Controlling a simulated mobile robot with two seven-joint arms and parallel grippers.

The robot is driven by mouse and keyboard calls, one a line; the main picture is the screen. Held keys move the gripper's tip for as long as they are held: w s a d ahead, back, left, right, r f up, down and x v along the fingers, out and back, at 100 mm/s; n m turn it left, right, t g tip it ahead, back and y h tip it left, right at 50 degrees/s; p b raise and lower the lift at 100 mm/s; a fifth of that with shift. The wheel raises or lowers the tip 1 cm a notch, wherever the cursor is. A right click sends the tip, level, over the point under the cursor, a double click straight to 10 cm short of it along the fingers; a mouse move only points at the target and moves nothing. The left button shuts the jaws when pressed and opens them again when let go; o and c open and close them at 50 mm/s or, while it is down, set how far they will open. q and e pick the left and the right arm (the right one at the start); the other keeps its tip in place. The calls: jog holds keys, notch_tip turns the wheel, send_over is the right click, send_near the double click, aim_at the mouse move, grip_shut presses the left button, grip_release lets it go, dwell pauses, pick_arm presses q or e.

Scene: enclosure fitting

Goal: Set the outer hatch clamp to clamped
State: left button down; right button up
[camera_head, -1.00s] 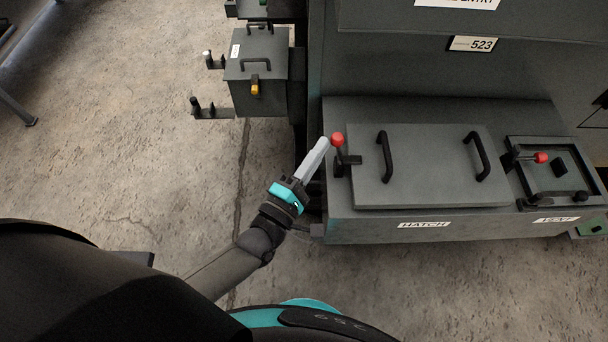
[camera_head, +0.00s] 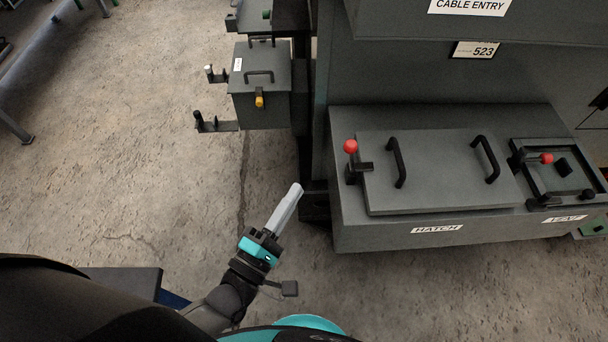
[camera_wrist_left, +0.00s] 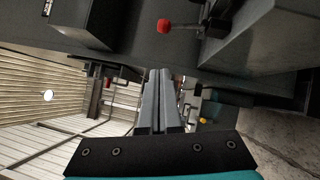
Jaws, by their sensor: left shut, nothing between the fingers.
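The hatch (camera_head: 440,172) is a grey lid with two black handles on the low box labelled HATCH. At its left edge stands a clamp with a red ball knob (camera_head: 351,147) and a black bracket. In the left wrist view a red knob (camera_wrist_left: 164,26) on a dark lever shows at the top. My left gripper (camera_head: 297,190) is shut and empty, to the left of the box and below the red knob in the head view, apart from it. My right gripper is not in view.
A second red-knobbed lever (camera_head: 546,158) sits on the smaller framed panel at the right. A grey box with a yellow-tipped latch (camera_head: 259,101) and posts stands at the upper left. Concrete floor (camera_head: 130,150) lies open on the left.

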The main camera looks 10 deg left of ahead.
pick_arm(q)
jog(key=shift+v, duration=1.05)
